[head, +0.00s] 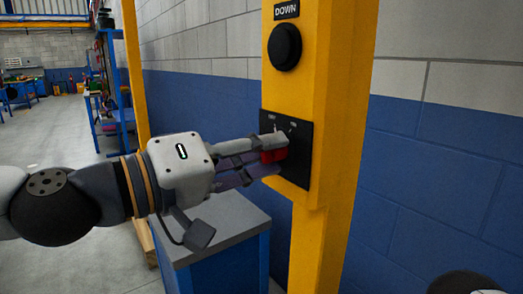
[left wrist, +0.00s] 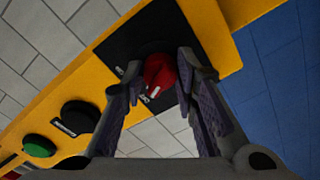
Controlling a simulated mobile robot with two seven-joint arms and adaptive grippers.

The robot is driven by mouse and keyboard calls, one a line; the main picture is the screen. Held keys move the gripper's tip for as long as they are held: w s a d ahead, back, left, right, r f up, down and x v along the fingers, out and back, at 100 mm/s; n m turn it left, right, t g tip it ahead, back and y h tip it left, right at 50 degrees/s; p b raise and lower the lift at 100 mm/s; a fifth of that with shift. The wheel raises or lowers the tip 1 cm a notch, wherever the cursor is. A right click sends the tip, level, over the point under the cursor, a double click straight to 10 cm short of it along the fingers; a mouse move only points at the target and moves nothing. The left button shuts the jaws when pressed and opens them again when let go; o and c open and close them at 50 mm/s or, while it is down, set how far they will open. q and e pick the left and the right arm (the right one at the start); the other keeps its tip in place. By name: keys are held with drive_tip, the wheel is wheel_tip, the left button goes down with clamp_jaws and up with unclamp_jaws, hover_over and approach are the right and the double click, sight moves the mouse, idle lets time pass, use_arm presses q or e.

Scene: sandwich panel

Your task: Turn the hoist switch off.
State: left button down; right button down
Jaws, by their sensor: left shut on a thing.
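The hoist switch is a red knob (head: 274,156) on a black plate (head: 297,172) fixed to the yellow post. It also shows in the left wrist view (left wrist: 158,72), with a white mark on it. My left gripper (head: 278,149) reaches in from the left with its two fingers on either side of the knob, shut on it. The fingers cover part of the knob in the head view. The plate's small labels are too small to read for certain, so I cannot tell the knob's setting. My right gripper does not show.
A black button (head: 285,47) under a DOWN label sits above the plate on the yellow post (head: 340,100). A green button (left wrist: 38,146) shows in the left wrist view. A blue cabinet with a grey top (head: 215,228) stands below my left gripper. A blue-and-grey wall is behind.

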use_arm(q)
drive_tip(key=shift+n, duration=0.6)
drive_tip(key=c, duration=1.3)
unclamp_jaws()
drive_tip(key=shift+v, duration=6.05)
